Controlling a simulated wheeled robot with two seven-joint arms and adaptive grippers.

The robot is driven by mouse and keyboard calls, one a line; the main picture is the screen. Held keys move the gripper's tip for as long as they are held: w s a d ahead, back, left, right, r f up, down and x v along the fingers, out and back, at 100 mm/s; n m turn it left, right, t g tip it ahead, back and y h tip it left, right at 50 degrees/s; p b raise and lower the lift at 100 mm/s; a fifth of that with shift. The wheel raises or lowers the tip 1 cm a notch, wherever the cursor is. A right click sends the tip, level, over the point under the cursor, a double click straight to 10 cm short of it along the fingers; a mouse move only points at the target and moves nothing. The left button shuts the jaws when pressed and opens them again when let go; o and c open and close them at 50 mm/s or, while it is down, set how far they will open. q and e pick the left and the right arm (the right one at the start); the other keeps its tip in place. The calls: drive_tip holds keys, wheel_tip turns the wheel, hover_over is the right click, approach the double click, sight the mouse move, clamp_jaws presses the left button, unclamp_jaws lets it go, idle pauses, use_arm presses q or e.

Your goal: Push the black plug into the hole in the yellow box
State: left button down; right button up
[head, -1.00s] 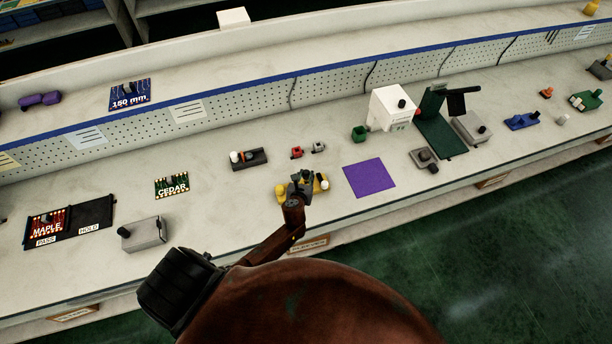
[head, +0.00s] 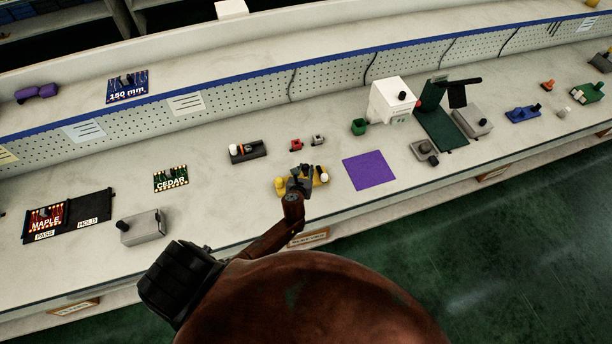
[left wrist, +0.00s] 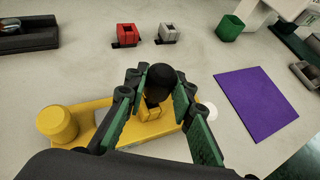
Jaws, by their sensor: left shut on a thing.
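The yellow box (left wrist: 152,108) stands on a yellow base plate (left wrist: 90,118) in the left wrist view, with a yellow knob (left wrist: 57,123) at its left end. My left gripper (left wrist: 157,100) is over the box with its green-padded fingers either side of a black round-topped plug (left wrist: 162,78), shut on it. The plug is directly at the box; the hole is hidden, so I cannot tell how deep the plug sits. In the head view the left gripper (head: 301,180) covers the middle of the yellow base (head: 284,190). My right gripper is not in view.
A red block (left wrist: 128,34) and a grey block (left wrist: 168,33) stand behind the box. A green cup (left wrist: 230,27) and a flat purple mat (left wrist: 257,103) lie to the right. A grey box (head: 143,228) stands further left on the bench.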

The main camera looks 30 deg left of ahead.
use_arm(q)
drive_tip(key=shift+f+b, duration=0.75)
drive_tip(key=shift+f, duration=0.25)
drive_tip(key=shift+f, duration=0.2)
drive_tip(key=shift+f, duration=0.2)
idle(0.4)
drive_tip(key=c, duration=1.6)
unclamp_jaws()
drive_tip(key=shift+s, duration=0.1)
drive_tip(key=v, duration=1.2)
